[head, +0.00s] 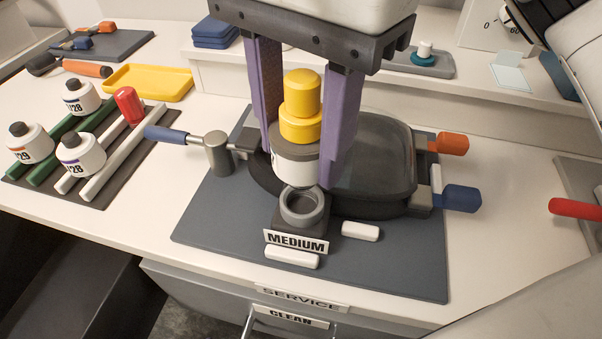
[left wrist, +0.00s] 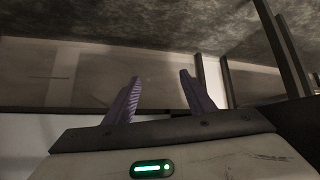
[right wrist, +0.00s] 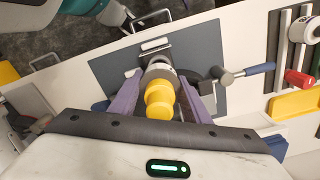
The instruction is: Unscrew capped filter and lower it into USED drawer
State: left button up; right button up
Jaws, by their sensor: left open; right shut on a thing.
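The capped filter has a yellow stepped cap (head: 301,105) above a grey collar and a white body (head: 293,172). It stands upright between the purple fingers of my right gripper (head: 298,168), which is shut on it. The filter is just above and behind the grey ring (head: 303,208) of the MEDIUM block (head: 290,240); the ring's opening shows. In the right wrist view the yellow cap (right wrist: 159,100) sits between the fingers. My left gripper (left wrist: 160,85) is open and empty in the left wrist view. No USED label is readable.
A dark-lidded pan (head: 375,155) with orange and blue handles stands close behind the filter. A blue-handled lever (head: 215,150) is at its left. White bottles on a rack (head: 85,155) and a yellow tray (head: 148,82) lie left. The CLEAN drawer (head: 290,318) is below the front edge.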

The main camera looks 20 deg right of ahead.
jog(key=shift+r+p, duration=1.15)
jog(key=shift+r, duration=0.3)
jog(key=shift+w, duration=0.1)
